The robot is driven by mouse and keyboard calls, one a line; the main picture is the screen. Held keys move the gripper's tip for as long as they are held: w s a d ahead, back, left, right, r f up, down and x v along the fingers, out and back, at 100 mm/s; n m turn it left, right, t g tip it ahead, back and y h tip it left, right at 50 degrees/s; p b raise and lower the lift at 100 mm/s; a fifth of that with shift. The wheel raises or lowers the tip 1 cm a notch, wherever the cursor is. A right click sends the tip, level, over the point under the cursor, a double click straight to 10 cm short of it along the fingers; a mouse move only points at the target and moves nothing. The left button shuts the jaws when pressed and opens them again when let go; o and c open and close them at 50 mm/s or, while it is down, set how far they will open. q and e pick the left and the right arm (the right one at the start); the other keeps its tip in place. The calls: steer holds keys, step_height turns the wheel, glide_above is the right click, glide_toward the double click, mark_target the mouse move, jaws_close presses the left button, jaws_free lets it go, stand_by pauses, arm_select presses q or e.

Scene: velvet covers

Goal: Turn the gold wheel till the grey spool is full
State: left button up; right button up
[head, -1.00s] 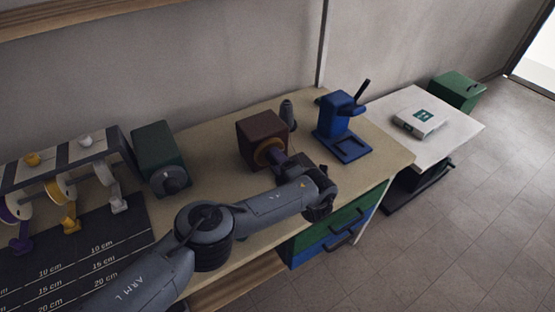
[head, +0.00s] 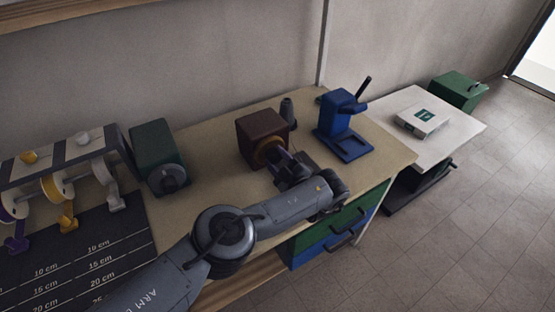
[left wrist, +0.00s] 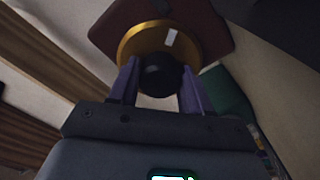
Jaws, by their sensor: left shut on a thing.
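The gold wheel (head: 268,151) is on the front of a dark brown box (head: 256,130) at the middle of the bench. In the left wrist view the wheel (left wrist: 131,46) has a small pale mark on its face and a round black knob (left wrist: 160,74) in front. My left gripper (left wrist: 157,78) is shut on the knob, one purple finger on each side. The left gripper (head: 281,163) partly covers the wheel in the head view. A dark grey tapered piece (head: 288,113), perhaps the grey spool, stands behind the box; how full it is cannot be seen. My right gripper is not in view.
A blue press-like device (head: 341,125) stands right of the box. A dark green box with a knob (head: 158,155) and a rack of ribbon spools (head: 57,164) stand left, above a dark measuring mat (head: 75,257). A white side table (head: 455,128) holds a white box.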

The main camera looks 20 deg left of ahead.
arm_select(q)
steer(key=shift+m, duration=0.8)
steer(key=o, duration=1)
